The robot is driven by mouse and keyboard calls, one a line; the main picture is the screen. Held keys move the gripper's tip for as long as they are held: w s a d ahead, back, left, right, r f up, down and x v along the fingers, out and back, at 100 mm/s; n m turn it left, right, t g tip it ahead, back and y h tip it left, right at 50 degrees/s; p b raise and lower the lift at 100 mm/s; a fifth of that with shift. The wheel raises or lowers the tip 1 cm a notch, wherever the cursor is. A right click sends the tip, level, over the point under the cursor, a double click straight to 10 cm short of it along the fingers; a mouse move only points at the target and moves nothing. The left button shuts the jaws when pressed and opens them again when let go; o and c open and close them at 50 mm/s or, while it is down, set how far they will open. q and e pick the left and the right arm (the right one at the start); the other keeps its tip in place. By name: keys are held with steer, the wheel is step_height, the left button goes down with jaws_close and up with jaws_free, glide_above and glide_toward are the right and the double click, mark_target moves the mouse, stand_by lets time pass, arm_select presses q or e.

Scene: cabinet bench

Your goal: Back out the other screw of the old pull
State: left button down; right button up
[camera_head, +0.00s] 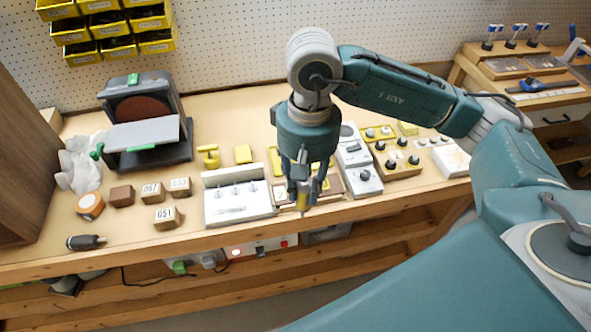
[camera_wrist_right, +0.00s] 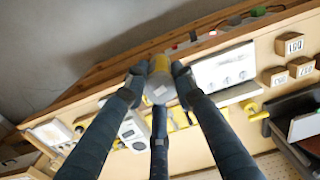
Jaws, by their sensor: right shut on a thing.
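My right gripper (camera_head: 303,192) hangs at the bench's front edge, pointing down. Its fingers are closed around a yellow and grey tool (camera_head: 301,202). In the right wrist view the tool (camera_wrist_right: 160,88) sits between the fingertips, its round grey end towards the camera; its working tip does not show. A brown wooden panel (camera_head: 332,187) lies just behind the gripper, partly hidden by it. I cannot make out the old pull or its screws; the gripper and arm cover that area. My left gripper is in neither view.
Numbered wooden blocks (camera_head: 166,217), a black-handled tool (camera_head: 85,242) and a sander (camera_head: 146,134) are further left. Grey and yellow boxes (camera_head: 398,158) stand to the right.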

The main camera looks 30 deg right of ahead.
steer(key=w+d+f+m+p, duration=0.2)
steer(key=w+d+f+m, duration=0.2)
steer(key=w+d+m, duration=0.65)
steer(key=f+b, duration=0.1)
steer(key=w+d+f+n, duration=0.1)
steer(key=f, duration=0.1)
steer(key=d+f+n+b, duration=0.1)
steer(key=f, duration=0.1)
steer(key=shift+w+d+n+b, duration=0.1)
steer(key=shift+w+n+b, duration=0.15)
steer(key=shift+w+b, duration=0.1)
steer(key=shift+b, duration=0.4)
stand_by(0.7)
steer(key=shift+f+b, duration=0.25)
steer(key=shift+b, duration=0.05)
stand_by(0.5)
steer(key=shift+s, duration=0.2)
stand_by(0.7)
